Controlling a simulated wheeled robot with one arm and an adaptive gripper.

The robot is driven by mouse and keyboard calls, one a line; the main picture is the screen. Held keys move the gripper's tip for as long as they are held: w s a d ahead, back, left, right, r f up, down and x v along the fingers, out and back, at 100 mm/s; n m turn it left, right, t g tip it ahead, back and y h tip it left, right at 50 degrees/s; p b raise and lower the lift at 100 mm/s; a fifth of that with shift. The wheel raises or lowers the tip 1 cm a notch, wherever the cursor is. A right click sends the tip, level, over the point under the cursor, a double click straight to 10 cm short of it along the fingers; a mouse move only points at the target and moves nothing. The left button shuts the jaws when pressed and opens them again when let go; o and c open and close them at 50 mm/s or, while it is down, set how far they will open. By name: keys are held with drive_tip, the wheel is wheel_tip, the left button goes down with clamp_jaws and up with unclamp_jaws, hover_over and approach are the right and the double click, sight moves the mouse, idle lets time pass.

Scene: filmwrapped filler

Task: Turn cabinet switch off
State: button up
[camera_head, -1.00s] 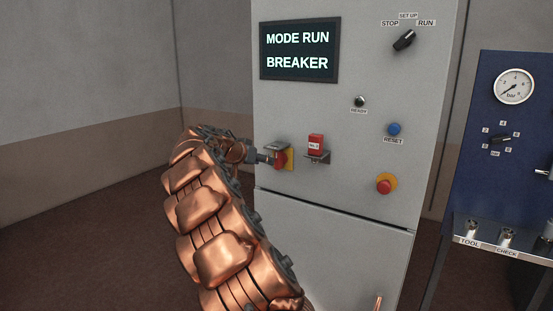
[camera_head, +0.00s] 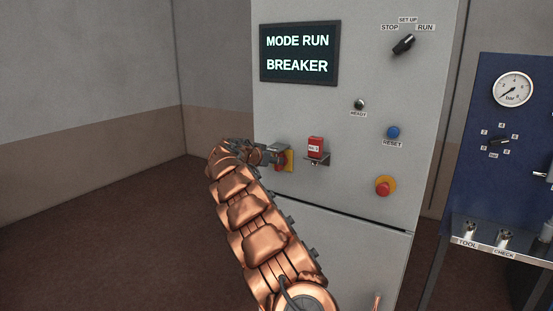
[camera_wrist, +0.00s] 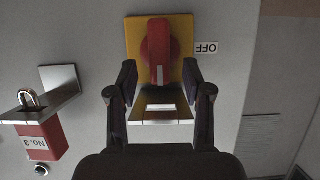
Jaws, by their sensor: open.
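The cabinet switch is a red handle (camera_wrist: 160,48) on a yellow plate (camera_wrist: 133,38); an OFF label (camera_wrist: 206,48) is beside it, upside down in the wrist view. The handle lies upright in that view, with a pale line on it. In the head view the yellow plate (camera_head: 289,160) is partly covered by my gripper (camera_head: 272,154). In the wrist view my gripper (camera_wrist: 160,78) is open, one finger to each side of the handle's lower end, with no clear contact. A metallic piece with a pale label (camera_wrist: 160,107) shows between the fingers.
A red padlock (camera_head: 316,145) marked No.3 sits on a small metal bracket (camera_head: 317,160) close right of the switch. The cabinet screen (camera_head: 298,52) reads MODE RUN BREAKER. A red button (camera_head: 383,186) and a blue RESET button (camera_head: 393,132) are further right. The floor at left is clear.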

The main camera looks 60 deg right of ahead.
drive_tip(key=shift+p+x, duration=0.6)
drive_tip(key=shift+x, duration=1)
clamp_jaws()
